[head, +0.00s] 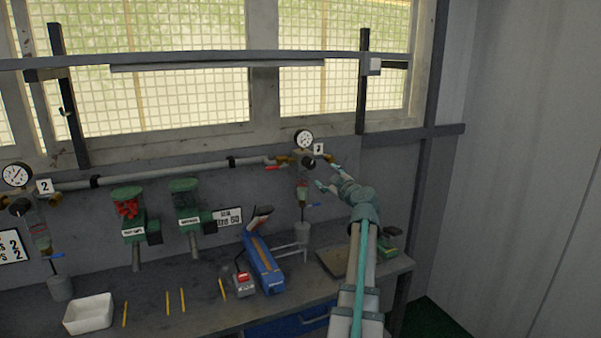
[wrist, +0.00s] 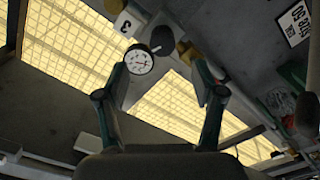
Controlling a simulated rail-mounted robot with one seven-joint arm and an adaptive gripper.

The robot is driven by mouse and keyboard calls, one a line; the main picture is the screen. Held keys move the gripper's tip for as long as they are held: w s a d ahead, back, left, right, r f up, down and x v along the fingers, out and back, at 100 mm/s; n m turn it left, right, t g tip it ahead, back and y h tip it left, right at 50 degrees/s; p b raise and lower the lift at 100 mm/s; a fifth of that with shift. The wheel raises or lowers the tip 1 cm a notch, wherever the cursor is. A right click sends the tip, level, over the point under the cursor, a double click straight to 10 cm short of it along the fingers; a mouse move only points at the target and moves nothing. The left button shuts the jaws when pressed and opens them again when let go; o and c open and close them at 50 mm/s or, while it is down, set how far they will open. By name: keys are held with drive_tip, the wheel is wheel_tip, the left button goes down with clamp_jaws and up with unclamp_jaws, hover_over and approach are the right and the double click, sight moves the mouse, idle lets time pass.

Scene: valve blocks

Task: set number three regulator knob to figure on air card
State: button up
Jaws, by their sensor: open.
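The number three regulator has a black knob (head: 308,162), a round white gauge (head: 303,139) and a white "3" tag (head: 318,148). In the wrist view, the knob (wrist: 162,38) lies ahead of my gripper, beside the gauge (wrist: 138,60) and the tag (wrist: 123,22). My gripper (head: 329,177) is open and empty, to the right of and slightly below the knob in the head view. Its fingers (wrist: 162,80) are spread apart, short of the knob. A white card (head: 228,217) on the back wall carries small dark print, too small to read surely; one also shows in the wrist view (wrist: 295,22).
A second regulator with gauge (head: 17,175) and "2" tag (head: 44,186) is at left, by another card (head: 11,246). A pipe (head: 150,176) runs along the wall.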

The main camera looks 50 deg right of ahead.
sight(311, 165)
drive_tip(key=p+x, duration=0.1)
drive_tip(key=x, duration=0.2)
drive_tip(key=p+x, duration=0.2)
drive_tip(key=x, duration=0.1)
drive_tip(key=a+r+p+x, duration=0.1)
drive_tip(key=x, duration=0.3)
drive_tip(key=shift+w+p, duration=0.2)
drive_tip(key=shift+p, duration=0.1)
drive_tip(key=shift+w+d+f, duration=0.15)
drive_tip(key=shift+w+d, duration=0.1)
drive_tip(key=shift+w, duration=0.25)
drive_tip(key=shift+c, duration=0.3)
drive_tip(key=c, duration=1.1)
